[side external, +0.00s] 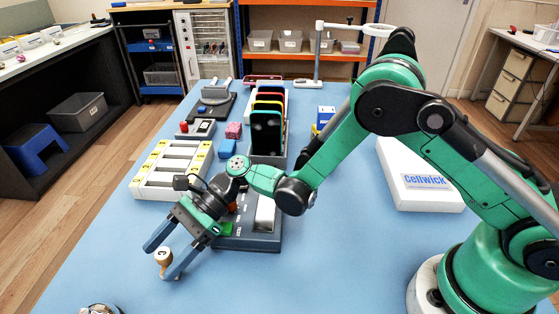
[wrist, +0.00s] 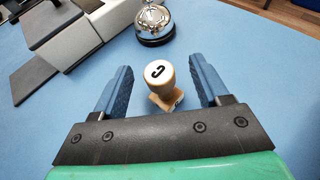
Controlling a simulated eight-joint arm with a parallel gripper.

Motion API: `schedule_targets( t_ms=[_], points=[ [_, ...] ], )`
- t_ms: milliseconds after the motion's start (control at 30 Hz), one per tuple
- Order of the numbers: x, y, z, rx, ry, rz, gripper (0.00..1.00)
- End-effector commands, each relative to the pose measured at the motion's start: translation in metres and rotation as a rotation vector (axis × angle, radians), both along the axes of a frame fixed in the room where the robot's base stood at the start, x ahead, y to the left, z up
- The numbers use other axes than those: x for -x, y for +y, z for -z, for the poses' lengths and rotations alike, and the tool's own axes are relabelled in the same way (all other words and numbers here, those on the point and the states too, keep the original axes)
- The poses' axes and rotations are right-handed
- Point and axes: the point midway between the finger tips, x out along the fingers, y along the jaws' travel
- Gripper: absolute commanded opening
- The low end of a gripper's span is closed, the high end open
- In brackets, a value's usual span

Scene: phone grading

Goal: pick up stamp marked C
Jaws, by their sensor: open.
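The stamp marked C (wrist: 158,75) is a small wooden stamp with a round pale top showing a black C. It stands on the blue table, and in the wrist view it lies between the two blue fingers of my gripper (wrist: 161,90), with a gap on each side. In the side external view the stamp (side external: 163,258) shows at the fingers of my gripper (side external: 163,260), near the front left of the table. My gripper is open and holds nothing.
A shiny silver bell-like object (wrist: 154,24) stands just beyond the stamp; it also shows at the bottom edge of the side view (side external: 99,309). A dark grey fixture (side external: 245,242) is right of my gripper. A white slotted tray (side external: 150,190) and phones in a rack (side external: 266,130) stand farther back.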

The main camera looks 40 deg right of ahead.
Motion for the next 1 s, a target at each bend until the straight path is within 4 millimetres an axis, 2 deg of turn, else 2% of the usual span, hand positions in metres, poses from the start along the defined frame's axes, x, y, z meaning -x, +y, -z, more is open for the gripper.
schedule_targets(
  t_ms=[100, 300, 533, 567, 1000],
  points=[
    [0.0008, 0.0068, 0.0029, 0.0, 0.001, 0.001, 0.68],
    [0.0007, 0.0067, 0.0029, 0.0, 0.001, 0.001, 0.68],
    [0.0006, 0.0065, 0.0027, 0.0, 0.0, 0.001, 0.03],
    [0.0006, 0.0065, 0.0027, 0.0, 0.0, 0.001, 0.0],
    [0.0005, 0.0066, -0.0033, 0.0, 0.0, 0.001, 0.0]
  ],
)
